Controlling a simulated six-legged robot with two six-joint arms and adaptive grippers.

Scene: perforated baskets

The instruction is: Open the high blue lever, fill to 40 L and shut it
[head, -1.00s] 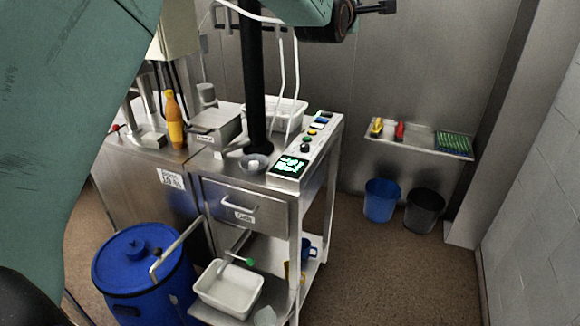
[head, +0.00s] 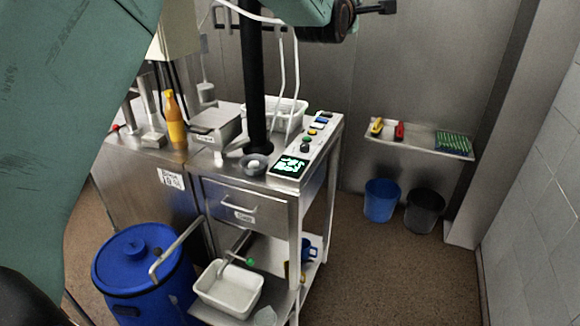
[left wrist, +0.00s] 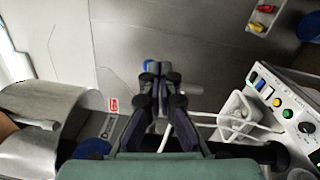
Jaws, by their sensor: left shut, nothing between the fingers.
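In the left wrist view my left gripper (left wrist: 161,72) is shut and empty, its fingers pointing up the picture at the grey wall. A small blue piece (left wrist: 148,65) shows at the fingertips' left edge. It may be the end of the high blue lever, mostly hidden behind the fingers; I cannot tell whether they touch it. The lever's position cannot be read. The lit green display (head: 290,166) sits at the front of the cart's button panel; its figures are too small to read. My right gripper is not in view.
A steel cart (head: 310,222) carries an orange bottle (head: 175,122) and a white basket (head: 287,114). A blue drum (head: 140,268) stands at front left, beside a white tub (head: 228,290). Blue and black bins (head: 381,203) are under the wall shelf (head: 410,140). Floor at right is clear.

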